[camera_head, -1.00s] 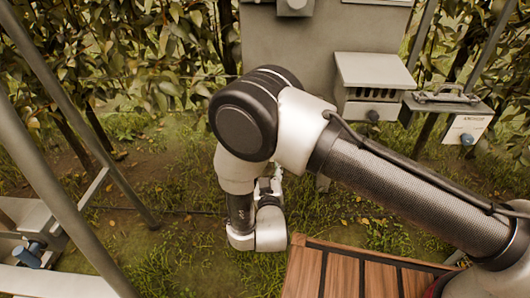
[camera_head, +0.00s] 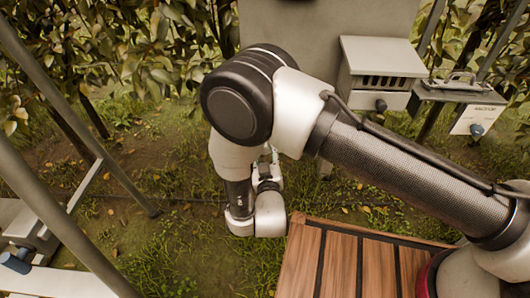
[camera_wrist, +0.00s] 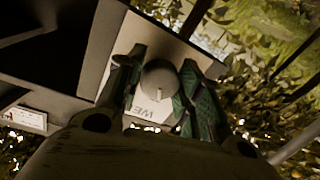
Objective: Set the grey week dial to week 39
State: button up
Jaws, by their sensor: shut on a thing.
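In the wrist view a round grey dial (camera_wrist: 158,80) stands on a pale plate with a small light mark on its face. My gripper (camera_wrist: 162,66) is shut on it, with one green-padded finger on each side. Part of a word, "WE", shows on the plate (camera_wrist: 150,110) below the dial; the rest is covered. No week numbers can be read, so the dial's setting cannot be told.
A slatted wooden surface (camera_head: 345,262) lies below my arm. Metal posts (camera_head: 60,115) stand at the left, with leafy plants behind.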

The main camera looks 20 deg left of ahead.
jog(key=m, duration=0.4)
jog(key=shift+a+m, duration=0.1)
jog(key=shift+m, duration=0.2)
jog(key=shift+s+a+m+t, duration=0.1)
jog(key=shift+m+t, duration=0.4)
jog(key=shift+m, duration=2.3)
jog(key=o, duration=1)
jog(key=shift+r, duration=0.1)
notch_tip(320, 180, up, 10)
